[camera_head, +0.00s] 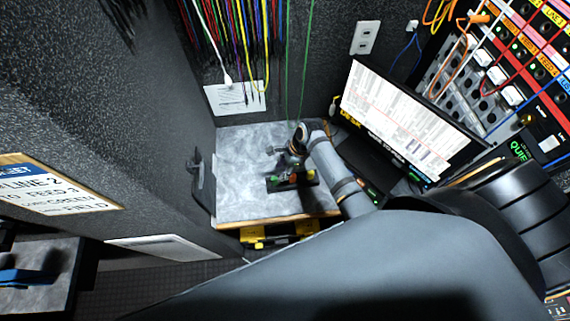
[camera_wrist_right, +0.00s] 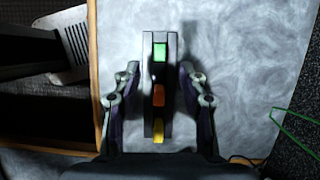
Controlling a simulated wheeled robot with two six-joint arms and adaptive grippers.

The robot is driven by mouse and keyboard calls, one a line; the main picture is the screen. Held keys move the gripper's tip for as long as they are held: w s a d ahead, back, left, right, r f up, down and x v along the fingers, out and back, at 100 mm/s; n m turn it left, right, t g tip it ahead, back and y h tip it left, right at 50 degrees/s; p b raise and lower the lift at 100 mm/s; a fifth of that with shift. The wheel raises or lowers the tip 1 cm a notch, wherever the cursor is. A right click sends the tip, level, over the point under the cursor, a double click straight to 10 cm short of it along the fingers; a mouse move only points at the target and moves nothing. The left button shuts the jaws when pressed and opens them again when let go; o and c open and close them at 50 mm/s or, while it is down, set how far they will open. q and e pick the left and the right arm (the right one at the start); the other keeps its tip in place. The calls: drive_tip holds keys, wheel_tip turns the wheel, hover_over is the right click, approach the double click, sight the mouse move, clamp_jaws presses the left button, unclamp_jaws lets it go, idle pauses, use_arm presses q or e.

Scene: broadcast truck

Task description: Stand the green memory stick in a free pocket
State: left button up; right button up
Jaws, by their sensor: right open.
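A narrow black holder (camera_wrist_right: 146,112) stands on the grey worktop (camera_wrist_right: 240,70). Seen from above in the right wrist view, a green memory stick (camera_wrist_right: 160,52) is at its far end, an orange one (camera_wrist_right: 158,95) in the middle and a yellow one (camera_wrist_right: 158,131) at the near end. The green one appears to stand in the holder. A gap shows between green and orange. My right gripper (camera_wrist_right: 160,78) is open above, its fingers on either side of the holder. In the head view my right gripper (camera_head: 289,155) partly hides the holder (camera_head: 273,187). My left gripper is not in view.
A monitor (camera_head: 405,118) stands right of the worktop, with a patch rack beyond. Thin green cables (camera_head: 305,60) hang down behind the worktop. A dark upright object (camera_head: 202,182) is at its left edge. The worktop left of the holder is clear.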

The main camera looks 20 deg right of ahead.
drive_tip(key=v, duration=0.4)
drive_tip(key=shift+r, duration=0.2)
idle(0.5)
